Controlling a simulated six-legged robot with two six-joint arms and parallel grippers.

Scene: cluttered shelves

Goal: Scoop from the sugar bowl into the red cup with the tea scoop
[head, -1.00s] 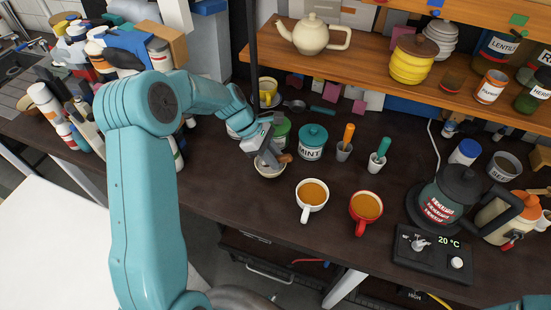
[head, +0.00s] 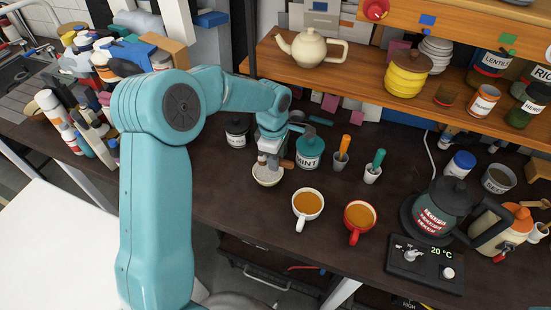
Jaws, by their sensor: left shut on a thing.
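The sugar bowl (head: 266,181), small and pale, stands on the dark counter near its front edge. My left gripper (head: 268,163) points down right over the bowl. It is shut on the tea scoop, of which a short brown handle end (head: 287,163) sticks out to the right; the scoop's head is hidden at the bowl. The red cup (head: 353,228) stands to the right, full of a brown drink, its handle facing the front. My right gripper is out of view.
A white cup (head: 300,211) of brown drink stands between the bowl and the red cup. A teal-lidded mint jar (head: 309,153) is close behind the gripper. Two small pots with orange (head: 341,160) and green (head: 372,174) handles stand behind the cups. A kettle (head: 436,211) is at right.

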